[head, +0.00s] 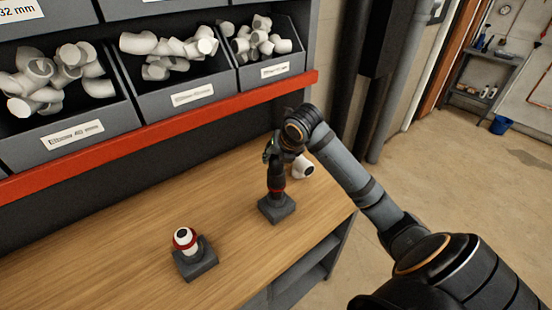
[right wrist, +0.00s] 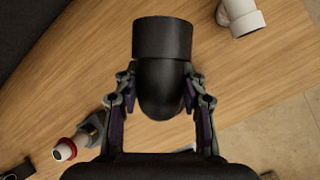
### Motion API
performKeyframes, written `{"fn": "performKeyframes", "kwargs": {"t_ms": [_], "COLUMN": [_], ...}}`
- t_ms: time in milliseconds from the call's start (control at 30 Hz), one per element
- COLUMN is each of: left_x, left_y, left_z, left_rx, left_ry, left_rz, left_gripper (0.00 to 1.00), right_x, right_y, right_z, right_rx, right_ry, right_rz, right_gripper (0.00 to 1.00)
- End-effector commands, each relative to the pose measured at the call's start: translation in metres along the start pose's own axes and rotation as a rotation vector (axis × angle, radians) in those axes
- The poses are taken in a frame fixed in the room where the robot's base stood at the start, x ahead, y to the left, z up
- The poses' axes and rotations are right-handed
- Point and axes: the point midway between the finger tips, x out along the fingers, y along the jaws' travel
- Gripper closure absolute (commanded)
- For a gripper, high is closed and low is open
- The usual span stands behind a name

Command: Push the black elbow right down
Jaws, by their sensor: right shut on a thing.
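The black elbow (right wrist: 163,40) is between the two fingers of my right gripper (right wrist: 163,88), which is shut on it. In the head view the right gripper (head: 274,155) is above a dark block (head: 277,210) on the bench, with the black elbow (head: 276,176) upright below the fingers. A thin red ring (head: 278,192) shows between the elbow and the block. How deep the elbow sits there I cannot tell. My left gripper is not in view.
A white fitting with a red ring (head: 185,240) stands in another dark block (head: 196,266) to the left. A white elbow (head: 303,167) lies behind the right gripper. Bins of white fittings (head: 185,97) sit above a red shelf edge (head: 160,132). The bench's (head: 110,240) front left is clear.

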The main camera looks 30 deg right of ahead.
Motion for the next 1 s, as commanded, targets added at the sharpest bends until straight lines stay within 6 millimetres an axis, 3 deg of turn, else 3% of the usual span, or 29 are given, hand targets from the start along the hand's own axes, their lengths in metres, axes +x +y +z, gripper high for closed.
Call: {"fn": "performKeyframes", "kwargs": {"t_ms": [1000], "left_x": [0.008], "left_y": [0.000], "left_z": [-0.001], "left_rx": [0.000], "left_ry": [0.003], "left_rz": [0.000], "left_gripper": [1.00], "right_x": [0.017], "right_y": [-0.005], "right_z": [-0.010], "right_rx": [0.001], "right_ry": [0.002], "right_rz": [0.000], "right_gripper": [0.98]}}
